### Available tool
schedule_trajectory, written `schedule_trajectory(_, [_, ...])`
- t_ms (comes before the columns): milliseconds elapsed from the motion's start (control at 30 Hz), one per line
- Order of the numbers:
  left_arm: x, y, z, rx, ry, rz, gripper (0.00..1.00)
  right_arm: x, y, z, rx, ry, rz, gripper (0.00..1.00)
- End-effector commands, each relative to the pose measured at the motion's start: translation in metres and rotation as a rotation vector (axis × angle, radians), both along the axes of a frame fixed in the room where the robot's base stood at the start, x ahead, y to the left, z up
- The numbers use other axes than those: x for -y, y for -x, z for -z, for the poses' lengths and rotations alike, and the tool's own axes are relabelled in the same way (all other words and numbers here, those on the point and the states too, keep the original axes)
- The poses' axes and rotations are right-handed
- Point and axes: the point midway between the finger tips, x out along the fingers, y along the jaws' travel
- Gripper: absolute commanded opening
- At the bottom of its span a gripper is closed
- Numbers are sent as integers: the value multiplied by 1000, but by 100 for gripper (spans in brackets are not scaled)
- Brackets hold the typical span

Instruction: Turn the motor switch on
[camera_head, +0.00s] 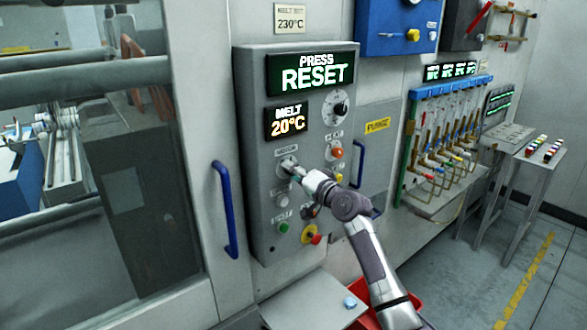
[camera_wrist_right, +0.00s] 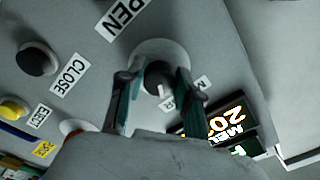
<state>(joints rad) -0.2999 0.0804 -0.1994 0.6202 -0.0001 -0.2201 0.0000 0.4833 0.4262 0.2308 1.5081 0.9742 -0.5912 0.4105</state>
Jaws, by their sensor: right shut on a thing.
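The motor switch (camera_head: 287,162) is a dark knob on a pale round plate, on the grey control panel (camera_head: 255,225) under a small label. In the right wrist view the knob (camera_wrist_right: 157,76) shows a white pointer mark. My right gripper (camera_head: 296,169) reaches the switch from the lower right. Its two fingers (camera_wrist_right: 155,84) are shut on the knob, one on each side. The gripper covers part of the switch in the head view. My left gripper is not in view.
The panel display (camera_head: 312,72) reads PRESS RESET, and the smaller one (camera_head: 287,122) reads MELT 20°C. A dial (camera_head: 336,106), an orange button (camera_head: 337,153), a green button (camera_head: 283,227) and a red-and-yellow button (camera_head: 311,234) are close by. A blue handle (camera_head: 226,210) stands left.

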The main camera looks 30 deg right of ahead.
Motion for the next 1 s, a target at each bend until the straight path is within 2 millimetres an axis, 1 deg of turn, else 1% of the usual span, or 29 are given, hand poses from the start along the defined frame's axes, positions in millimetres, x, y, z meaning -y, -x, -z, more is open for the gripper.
schedule_trajectory(233, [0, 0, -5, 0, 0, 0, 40, 1, 0, -2, -2, -70, 1, 0])
schedule_trajectory(733, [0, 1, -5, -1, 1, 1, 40, 1, 0, -2, -2, -84, 1, 0])
schedule_trajectory(767, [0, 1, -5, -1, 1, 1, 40, 1, 0, -2, -2, -84, 1, 39])
schedule_trajectory(800, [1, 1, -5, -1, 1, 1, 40, 1, 0, -2, -3, -84, 2, 46])
schedule_trajectory(900, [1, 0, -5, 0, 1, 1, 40, 0, 0, -1, -3, -84, 1, 60])
schedule_trajectory(1000, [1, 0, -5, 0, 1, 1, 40, 0, 0, -1, -4, -83, 1, 60])
